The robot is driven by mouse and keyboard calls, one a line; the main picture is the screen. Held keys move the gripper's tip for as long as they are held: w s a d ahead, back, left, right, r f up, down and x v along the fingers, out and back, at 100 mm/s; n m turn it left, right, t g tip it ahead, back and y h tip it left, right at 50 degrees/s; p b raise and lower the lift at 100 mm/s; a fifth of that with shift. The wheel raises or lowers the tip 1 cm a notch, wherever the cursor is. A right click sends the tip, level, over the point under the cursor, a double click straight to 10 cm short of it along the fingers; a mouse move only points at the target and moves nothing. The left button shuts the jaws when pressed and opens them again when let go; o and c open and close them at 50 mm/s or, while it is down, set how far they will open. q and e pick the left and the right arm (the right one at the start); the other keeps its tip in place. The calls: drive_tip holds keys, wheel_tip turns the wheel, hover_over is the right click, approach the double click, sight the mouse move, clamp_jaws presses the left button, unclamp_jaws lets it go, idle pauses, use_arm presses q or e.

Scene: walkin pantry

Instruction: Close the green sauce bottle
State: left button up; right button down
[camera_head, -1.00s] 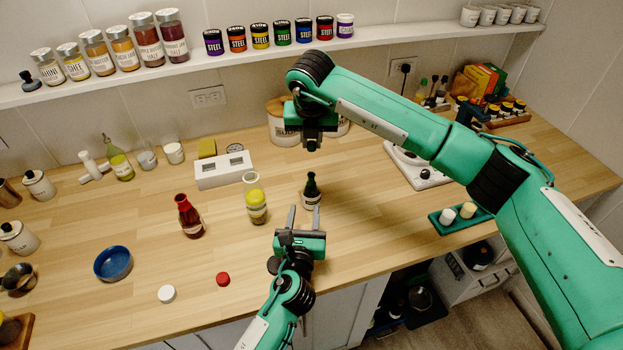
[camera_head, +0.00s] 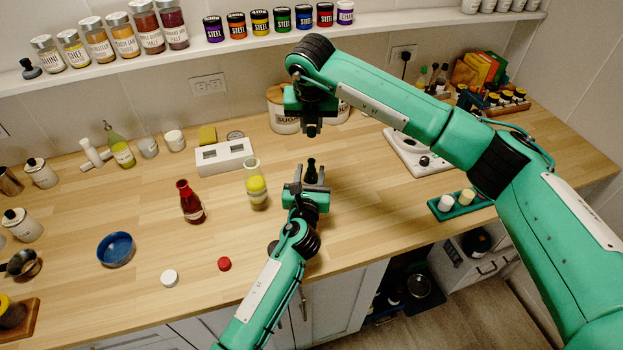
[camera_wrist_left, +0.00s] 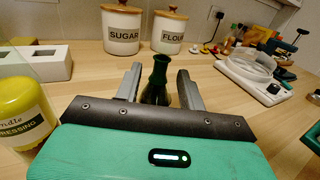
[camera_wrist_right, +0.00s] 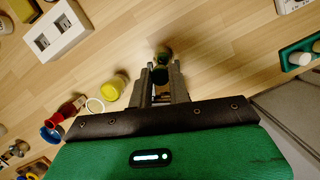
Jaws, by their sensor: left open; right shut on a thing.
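The green sauce bottle (camera_head: 311,168) stands upright on the counter, dark green, with its neck open at the top. In the left wrist view the bottle (camera_wrist_left: 155,82) is between the two fingers of my left gripper (camera_wrist_left: 158,80). That gripper (camera_head: 311,178) is open, one finger on each side of the bottle; its lower part is hidden. My right gripper (camera_head: 312,128) points down, above and behind the bottle in the head view. In the right wrist view it is shut on a small dark cap (camera_wrist_right: 160,74), partly hidden by the fingers, with the bottle (camera_wrist_right: 163,54) beyond.
A yellow dressing bottle (camera_head: 257,186) stands just left of the green one, and a red bottle (camera_head: 190,203) farther left. A red cap (camera_head: 224,264) and a white cap (camera_head: 169,278) lie near the front. A white block (camera_head: 224,157) and sugar canister (camera_head: 283,112) stand behind.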

sight(311, 168)
use_arm(q)
drive_tip(key=shift+w+d, duration=0.15)
drive_tip(key=shift+w, duration=1.45)
clamp_jaws()
